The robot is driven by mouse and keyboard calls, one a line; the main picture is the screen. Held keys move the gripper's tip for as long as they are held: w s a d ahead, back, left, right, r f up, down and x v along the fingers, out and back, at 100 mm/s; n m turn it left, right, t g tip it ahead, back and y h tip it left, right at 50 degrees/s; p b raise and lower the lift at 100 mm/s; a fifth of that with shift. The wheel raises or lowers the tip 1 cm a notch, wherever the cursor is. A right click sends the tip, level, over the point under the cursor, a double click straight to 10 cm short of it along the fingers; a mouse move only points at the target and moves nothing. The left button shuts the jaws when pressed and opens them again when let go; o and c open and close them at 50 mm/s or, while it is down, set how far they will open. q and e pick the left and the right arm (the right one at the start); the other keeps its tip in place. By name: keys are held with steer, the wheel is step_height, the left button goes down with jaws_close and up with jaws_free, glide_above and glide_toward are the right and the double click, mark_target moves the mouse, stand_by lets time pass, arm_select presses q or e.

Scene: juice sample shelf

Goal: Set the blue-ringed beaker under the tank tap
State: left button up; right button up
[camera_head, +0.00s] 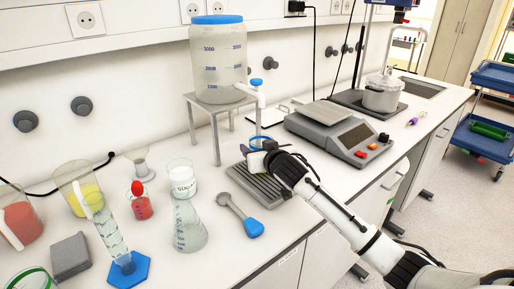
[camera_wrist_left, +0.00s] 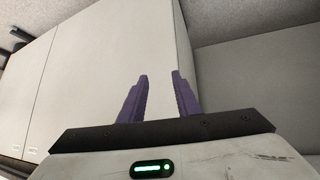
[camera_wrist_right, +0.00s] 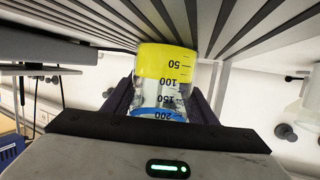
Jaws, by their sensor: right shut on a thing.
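The blue-ringed beaker (camera_wrist_right: 165,75) holds yellow liquid and sits between the fingers of my right gripper (camera_wrist_right: 160,95), which is shut on it. In the head view its blue rim (camera_head: 260,141) shows behind my right gripper (camera_head: 263,158), which hides most of the rest. The beaker is at the back of the grey slatted tray (camera_head: 250,181), below the white tap (camera_head: 259,90) of the tank (camera_head: 217,62). Its base is close to the slats; I cannot tell whether it touches. My left gripper (camera_wrist_left: 160,76) is open and empty, facing white cabinet fronts.
The tank stands on a metal stand (camera_head: 215,130). A scale (camera_head: 340,130) is to the right of the tray. A blue-handled tool (camera_head: 243,216), a flask (camera_head: 188,226) and a blue-based cylinder (camera_head: 127,270) are to the left.

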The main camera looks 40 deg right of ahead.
steer(key=o, duration=1.2)
steer(key=v, duration=1.2)
steer(key=shift+r, duration=0.1)
